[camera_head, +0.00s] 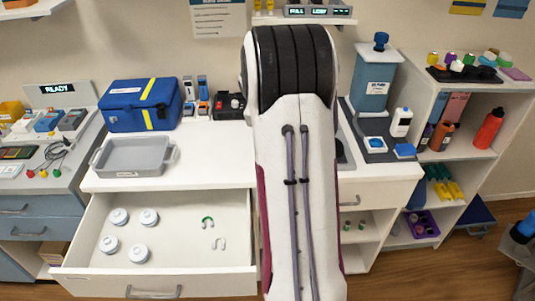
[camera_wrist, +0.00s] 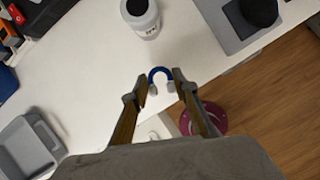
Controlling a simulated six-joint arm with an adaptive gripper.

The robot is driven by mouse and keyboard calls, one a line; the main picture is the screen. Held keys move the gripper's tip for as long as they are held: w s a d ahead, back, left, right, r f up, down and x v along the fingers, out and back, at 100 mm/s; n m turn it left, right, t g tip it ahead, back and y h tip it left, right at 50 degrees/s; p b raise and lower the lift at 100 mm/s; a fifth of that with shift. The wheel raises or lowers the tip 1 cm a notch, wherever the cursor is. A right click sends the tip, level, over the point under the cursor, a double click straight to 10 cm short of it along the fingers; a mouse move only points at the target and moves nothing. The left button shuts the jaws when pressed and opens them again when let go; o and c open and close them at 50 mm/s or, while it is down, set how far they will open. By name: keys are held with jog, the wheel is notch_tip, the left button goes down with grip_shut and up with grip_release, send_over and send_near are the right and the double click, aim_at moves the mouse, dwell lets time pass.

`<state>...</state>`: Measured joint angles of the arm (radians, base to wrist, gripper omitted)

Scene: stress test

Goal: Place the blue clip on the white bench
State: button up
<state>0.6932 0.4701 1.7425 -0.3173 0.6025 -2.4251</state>
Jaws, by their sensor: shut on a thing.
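The blue clip (camera_wrist: 159,73), a small U shape with pale ends, sits between the fingertips of my gripper (camera_wrist: 160,88) in the wrist view. The gripper is shut on it, with the curved side pointing away from my wrist. The white bench (camera_wrist: 85,72) spreads beneath and around the clip in that view; I cannot tell the height of the clip above it. In the head view the white bench (camera_head: 215,147) shows left of my arm, and my arm hides the gripper and the blue clip.
A grey tray (camera_head: 103,171) and a blue bag (camera_head: 112,120) stand on the bench's left. A white labelled jar (camera_wrist: 148,28) stands ahead of the clip. An open drawer (camera_head: 180,257) below holds several white round lids, a green clip (camera_head: 208,220) and a white clip (camera_head: 218,241).

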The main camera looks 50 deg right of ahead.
jog(key=shift+f, duration=1.95)
jog(key=shift+f, duration=1.85)
jog(key=shift+f, duration=0.15)
jog(key=o, duration=0.7)
jog(key=shift+v, duration=6.15)
jog(key=shift+w, duration=0.1)
